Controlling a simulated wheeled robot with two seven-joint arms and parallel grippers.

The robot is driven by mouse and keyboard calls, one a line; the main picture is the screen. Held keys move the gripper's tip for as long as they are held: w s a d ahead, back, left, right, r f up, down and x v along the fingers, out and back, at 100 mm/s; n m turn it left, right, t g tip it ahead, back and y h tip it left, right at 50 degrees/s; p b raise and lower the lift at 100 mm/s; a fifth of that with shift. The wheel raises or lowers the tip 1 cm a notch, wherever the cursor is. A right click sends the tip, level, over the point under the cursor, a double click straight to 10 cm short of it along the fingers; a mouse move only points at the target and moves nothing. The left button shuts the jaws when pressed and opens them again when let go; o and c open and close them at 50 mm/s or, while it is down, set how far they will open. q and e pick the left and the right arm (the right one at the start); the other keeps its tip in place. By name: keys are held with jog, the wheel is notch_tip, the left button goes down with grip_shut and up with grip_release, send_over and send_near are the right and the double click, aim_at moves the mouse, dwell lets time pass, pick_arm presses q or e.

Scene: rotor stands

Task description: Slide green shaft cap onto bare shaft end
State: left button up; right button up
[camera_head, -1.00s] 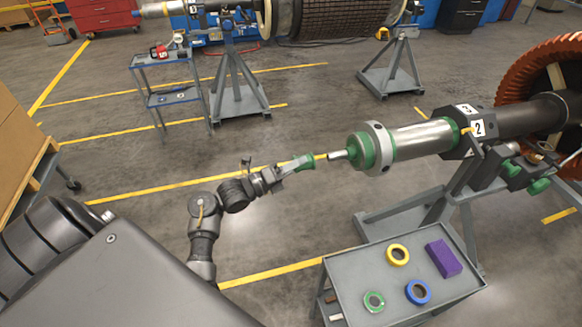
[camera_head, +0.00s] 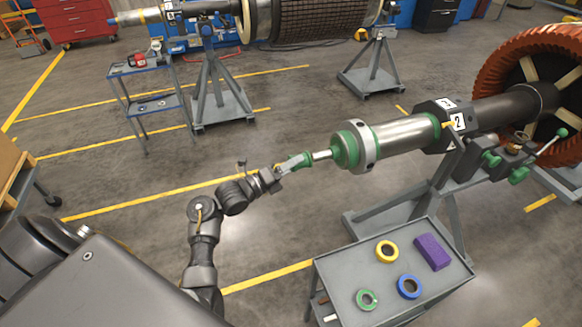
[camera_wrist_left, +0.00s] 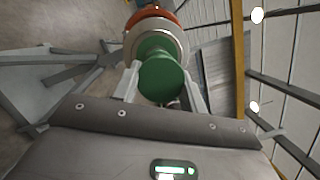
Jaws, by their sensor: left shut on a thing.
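The green shaft cap (camera_head: 299,160) is held in my left gripper (camera_head: 285,167), in front of the bare shaft end (camera_head: 322,154). In the head view the cap's far end meets the shaft tip; I cannot tell whether it is around the tip or only touching it. The shaft sticks out of a green and silver collar (camera_head: 356,147) on the rotor. In the left wrist view the cap's round green face (camera_wrist_left: 163,80) sits between the two fingers and hides the shaft. My right gripper is not in view.
A grey cart (camera_head: 340,270) below the shaft carries a yellow ring (camera_head: 387,251), a blue ring (camera_head: 409,286), a green ring (camera_head: 367,299) and a purple block (camera_head: 432,251). A rotor stand (camera_head: 400,205) is behind it. The floor left of the shaft is open.

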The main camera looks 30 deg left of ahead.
aim_at(313, 160)
pick_arm(q)
jog(key=shift+w+d+b, duration=0.25)
jog(key=shift+w+b, duration=0.05)
jog(key=shift+b, duration=0.05)
dwell(0.5)
jog(key=shift+w+d, duration=0.2)
jog(key=shift+w+d+b, duration=0.15)
jog(key=shift+b, duration=0.15)
dwell(0.4)
jog(key=shift+w+d+b, duration=0.7)
jog(key=shift+w+d, duration=0.2)
jog(key=shift+w, duration=0.1)
jog(key=shift+w+d, duration=0.2)
dwell(0.5)
jog(key=shift+w+d+b, duration=0.3)
jog(key=shift+w+b, duration=0.05)
jog(key=shift+b, duration=0.2)
dwell(0.4)
